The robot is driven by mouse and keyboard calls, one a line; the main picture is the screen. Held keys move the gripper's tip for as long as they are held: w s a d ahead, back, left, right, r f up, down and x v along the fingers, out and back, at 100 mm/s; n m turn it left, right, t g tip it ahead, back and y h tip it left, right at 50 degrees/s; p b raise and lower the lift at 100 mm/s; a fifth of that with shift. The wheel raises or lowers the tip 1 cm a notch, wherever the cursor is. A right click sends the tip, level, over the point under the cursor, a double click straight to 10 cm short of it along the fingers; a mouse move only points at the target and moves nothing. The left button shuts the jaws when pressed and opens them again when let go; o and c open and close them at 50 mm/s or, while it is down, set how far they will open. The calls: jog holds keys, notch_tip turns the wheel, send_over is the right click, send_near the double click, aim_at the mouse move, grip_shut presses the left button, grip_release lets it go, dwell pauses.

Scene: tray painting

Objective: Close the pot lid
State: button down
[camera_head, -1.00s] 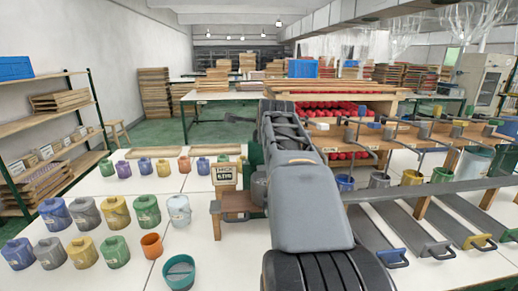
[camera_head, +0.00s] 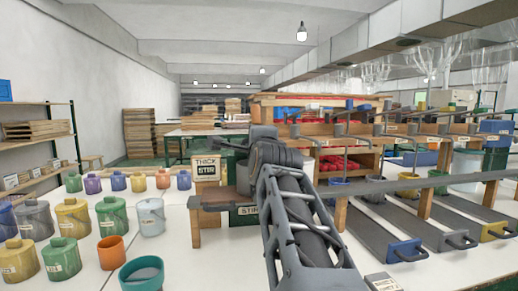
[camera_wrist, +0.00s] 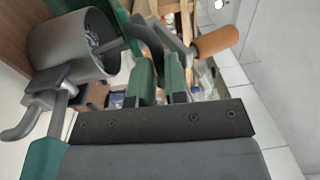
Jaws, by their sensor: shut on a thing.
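In the wrist view my gripper (camera_wrist: 162,75) has its two green fingers closed on a dark grey curved metal piece (camera_wrist: 150,38). A brown wooden handle (camera_wrist: 215,41) shows beside the fingers; I cannot tell whether it joins the held piece. A grey metal pot (camera_wrist: 72,48) lies at the upper left, its mouth turned toward the fingers and a rod showing inside. I cannot tell which part is the lid. In the head view a grey pot (camera_head: 243,178) stands on the stirring stand, partly hidden behind my arm; my gripper's fingertips cannot be made out there.
A THICK STIR sign (camera_head: 206,168) stands left of the pot. Several lidded paint pots, an orange cup (camera_head: 111,252) and a teal bowl (camera_head: 142,275) stand on the white table. Grey ramps (camera_head: 400,225) with handles lie at the right.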

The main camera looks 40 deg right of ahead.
jog(key=shift+s+a+f+b, duration=0.1)
jog(key=shift+f+b, duration=0.2)
jog(key=shift+f, duration=0.25)
jog(key=shift+s+a+f+b, duration=0.1)
jog(key=shift+f+b, duration=0.15)
jog(key=shift+f, duration=0.25)
jog(key=c, duration=1.5)
grip_release()
jog(key=shift+w+d, duration=0.1)
jog(key=o, duration=0.4)
jog(key=shift+c, duration=0.2)
jog(key=shift+r, duration=0.2)
